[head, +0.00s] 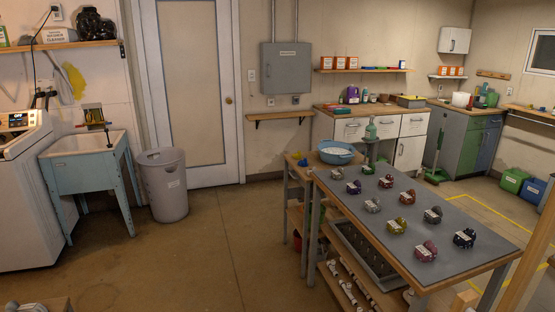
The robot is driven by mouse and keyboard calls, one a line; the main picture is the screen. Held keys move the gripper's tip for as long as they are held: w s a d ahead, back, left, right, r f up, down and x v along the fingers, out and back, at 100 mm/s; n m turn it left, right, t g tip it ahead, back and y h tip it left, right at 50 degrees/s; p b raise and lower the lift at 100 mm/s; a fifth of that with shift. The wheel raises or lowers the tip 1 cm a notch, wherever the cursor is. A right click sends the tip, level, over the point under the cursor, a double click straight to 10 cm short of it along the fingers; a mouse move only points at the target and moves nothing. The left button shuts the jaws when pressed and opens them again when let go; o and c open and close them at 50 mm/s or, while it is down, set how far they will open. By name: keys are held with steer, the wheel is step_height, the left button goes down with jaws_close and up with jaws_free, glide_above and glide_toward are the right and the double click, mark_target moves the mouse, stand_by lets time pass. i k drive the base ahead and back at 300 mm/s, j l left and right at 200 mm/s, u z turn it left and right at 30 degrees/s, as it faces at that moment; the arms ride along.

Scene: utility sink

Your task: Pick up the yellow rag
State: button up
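A yellow cloth-like shape (74,80), which looks like the yellow rag, hangs flat against the wall at the upper left. It is above the light-blue utility sink (84,143) and below a wooden shelf (62,46). It is small in the view, and I cannot tell what holds it up. My gripper is not in view.
A white washing machine (24,190) stands left of the sink, and a grey bin (164,187) stands right of it. A long grey-topped workbench (380,240) with several small labelled bundles fills the right foreground. The brown floor (200,250) between is open.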

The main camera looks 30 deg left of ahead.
mark_target(297, 156)
steer(key=i+j+u, duration=0.15)
steer(key=i+j, duration=0.15)
steer(key=j, duration=0.3)
steer(key=i+j+u, duration=0.1)
steer(key=i+j, duration=0.2)
steer(key=j, duration=0.3)
steer(key=i+j+u, duration=0.15)
steer(key=i+j, duration=0.2)
steer(key=j, duration=0.2)
steer(key=i+j+u, duration=0.1)
steer(key=i+j, duration=0.3)
steer(key=j, duration=0.15)
